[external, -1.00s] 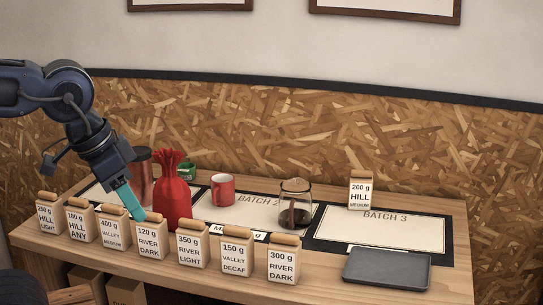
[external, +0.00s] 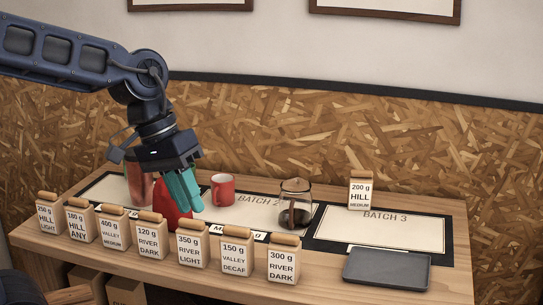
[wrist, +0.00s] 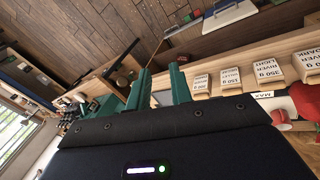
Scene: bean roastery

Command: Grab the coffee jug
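My gripper (external: 188,203) has teal fingers and is well to the left of the jug, above the row of bags and in front of the red sack. The fingers also show in the wrist view (wrist: 160,85), spread apart with nothing held between them. I cannot make out the jug in the wrist view.
A red mug (external: 222,190) stands between my gripper and the jug. Several labelled bags line the front edge, including River Dark (external: 283,266). A dark tray (external: 387,270) lies front right. The Batch 3 mat (external: 400,230) is mostly clear.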

